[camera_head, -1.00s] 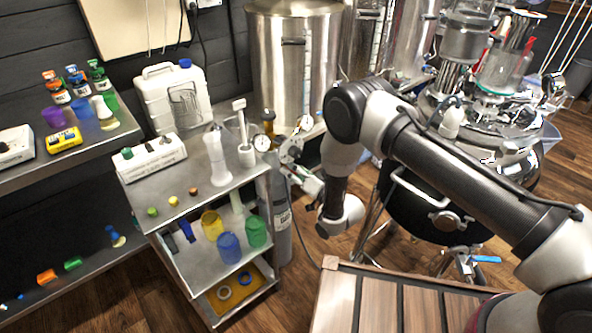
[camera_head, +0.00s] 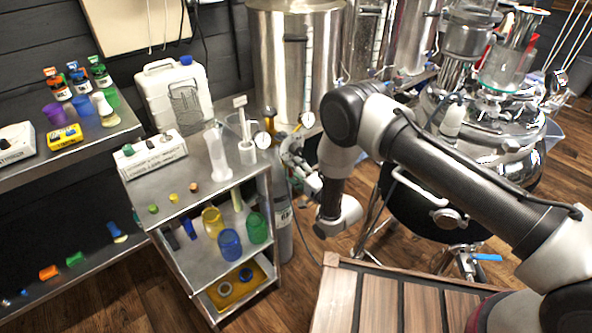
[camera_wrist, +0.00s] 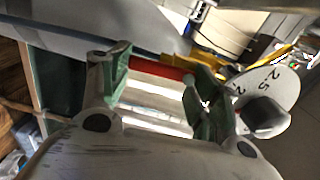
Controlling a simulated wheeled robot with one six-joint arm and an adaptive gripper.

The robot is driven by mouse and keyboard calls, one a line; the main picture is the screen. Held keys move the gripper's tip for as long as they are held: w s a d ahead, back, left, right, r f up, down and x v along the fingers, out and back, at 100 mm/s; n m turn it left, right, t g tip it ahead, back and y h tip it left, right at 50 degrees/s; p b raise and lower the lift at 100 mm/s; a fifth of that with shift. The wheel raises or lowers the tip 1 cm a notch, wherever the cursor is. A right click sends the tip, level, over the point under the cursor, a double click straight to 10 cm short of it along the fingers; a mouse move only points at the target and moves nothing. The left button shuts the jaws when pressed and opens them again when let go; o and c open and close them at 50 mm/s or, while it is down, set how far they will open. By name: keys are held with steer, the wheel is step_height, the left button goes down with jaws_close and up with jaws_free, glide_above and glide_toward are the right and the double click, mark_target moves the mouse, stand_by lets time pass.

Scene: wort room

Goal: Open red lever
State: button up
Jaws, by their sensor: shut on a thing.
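A red lever (camera_wrist: 172,71) shows in the wrist view as a short red bar between the fingers of my gripper (camera_wrist: 158,88). The fingers have green pads, and the jaws are closed on the lever. Pale metal shows behind it. In the head view my gripper (camera_head: 292,155) is beside the gas cylinder and dial gauges, right of the steel cart. The lever cannot be made out there, hidden by the gripper or too small.
A white dial (camera_wrist: 270,88) is close to the right finger, with a yellow part above. The steel cart (camera_head: 245,178) holds bottles and cups left of my gripper. A large steel vessel (camera_head: 272,75) stands behind. A wooden platform (camera_head: 337,295) is in front.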

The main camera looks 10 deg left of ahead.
steer(key=shift+s+a, duration=0.15)
steer(key=shift+s, duration=0.05)
stand_by(0.3)
steer(key=o, duration=1)
steer(key=v, duration=0.8)
